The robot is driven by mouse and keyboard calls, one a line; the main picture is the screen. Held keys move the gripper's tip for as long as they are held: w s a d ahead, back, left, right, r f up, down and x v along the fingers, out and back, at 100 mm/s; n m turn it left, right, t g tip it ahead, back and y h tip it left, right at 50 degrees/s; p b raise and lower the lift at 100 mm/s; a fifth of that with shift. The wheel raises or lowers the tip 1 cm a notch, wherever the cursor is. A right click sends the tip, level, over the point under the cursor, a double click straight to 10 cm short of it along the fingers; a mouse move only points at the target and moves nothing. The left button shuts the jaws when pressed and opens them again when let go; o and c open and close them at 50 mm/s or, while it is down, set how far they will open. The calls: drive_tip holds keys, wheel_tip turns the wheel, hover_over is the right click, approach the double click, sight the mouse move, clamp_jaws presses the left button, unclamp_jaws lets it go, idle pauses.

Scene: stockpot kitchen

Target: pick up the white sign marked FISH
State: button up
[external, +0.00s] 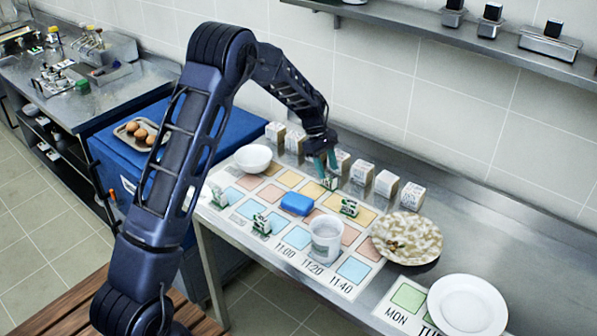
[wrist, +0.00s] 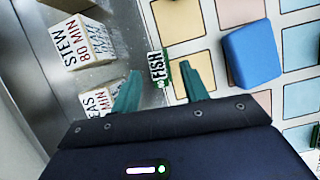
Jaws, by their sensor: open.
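The white sign marked FISH (wrist: 156,66) stands on a yellow square at the edge of the colored chart, with a green part on its side. It also shows small in the external view (external: 329,184), just below my gripper (external: 323,165). In the wrist view my gripper (wrist: 160,76) is open, with one green finger on each side of the sign's near end. The fingers appear apart from the sign. How far they are above the counter is hard to tell.
Marked boxes, one reading STEW 80 MIN (wrist: 82,42), stand in a row close beside the sign. A blue block (external: 297,203), a white bowl (external: 253,157), a white tub (external: 326,238) and similar small signs (external: 349,208) are on the chart (external: 343,290).

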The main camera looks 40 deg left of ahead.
sight(328, 175)
drive_tip(key=x, duration=0.5)
drive_tip(key=shift+w+a+f, duration=0.15)
drive_tip(key=shift+w+a, duration=0.1)
drive_tip(key=shift+a, duration=0.2)
drive_tip(key=shift+c, duration=0.5)
clamp_jaws()
